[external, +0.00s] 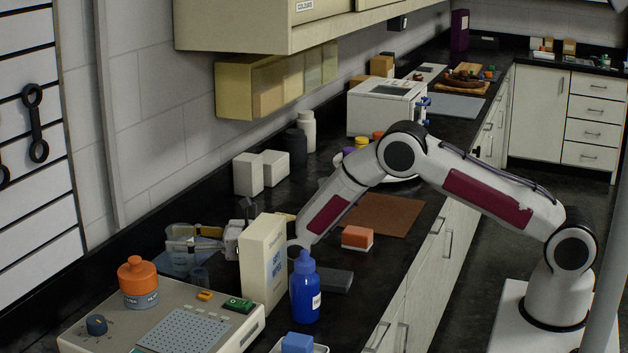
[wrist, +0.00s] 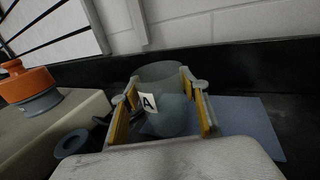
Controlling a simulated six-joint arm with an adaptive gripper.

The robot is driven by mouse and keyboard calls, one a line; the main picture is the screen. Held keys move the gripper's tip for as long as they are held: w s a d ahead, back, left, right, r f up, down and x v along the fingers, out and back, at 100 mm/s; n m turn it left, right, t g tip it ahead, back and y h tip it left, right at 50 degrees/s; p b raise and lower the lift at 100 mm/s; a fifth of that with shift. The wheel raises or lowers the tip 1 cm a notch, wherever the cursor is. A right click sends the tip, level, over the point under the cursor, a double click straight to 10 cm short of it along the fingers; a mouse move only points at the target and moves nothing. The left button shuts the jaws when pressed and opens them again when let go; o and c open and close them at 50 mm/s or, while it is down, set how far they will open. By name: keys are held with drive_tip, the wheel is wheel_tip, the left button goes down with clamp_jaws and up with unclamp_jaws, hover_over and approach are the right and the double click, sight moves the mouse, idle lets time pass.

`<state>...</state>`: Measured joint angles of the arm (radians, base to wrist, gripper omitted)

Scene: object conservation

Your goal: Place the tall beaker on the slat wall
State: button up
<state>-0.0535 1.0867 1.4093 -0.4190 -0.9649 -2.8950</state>
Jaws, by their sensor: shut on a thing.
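The clear tall beaker (external: 180,236) stands upright at the left of the black counter, at the blue mat; in the wrist view it is the see-through vessel (wrist: 160,72) with a white "A" label. My gripper (external: 207,238) is shut on it, with yellow-padded fingers on both sides in the wrist view (wrist: 163,92). I cannot tell whether its base touches the mat. The slat wall (external: 38,130) is at the far left, white panels with dark grooves; its lower corner shows in the wrist view (wrist: 55,28).
A white carton (external: 262,262) and a blue bottle (external: 305,290) stand close in front of my gripper. An instrument (external: 160,315) bears an orange-capped jar (external: 137,280). A black wrench-like tool (external: 36,122) hangs on the slats.

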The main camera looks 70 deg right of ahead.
drive_tip(key=shift+f, duration=0.2)
drive_tip(key=o, duration=1.2)
drive_tip(key=shift+s, duration=0.1)
drive_tip(key=shift+v, duration=5.9)
drive_tip(key=shift+r, duration=0.1)
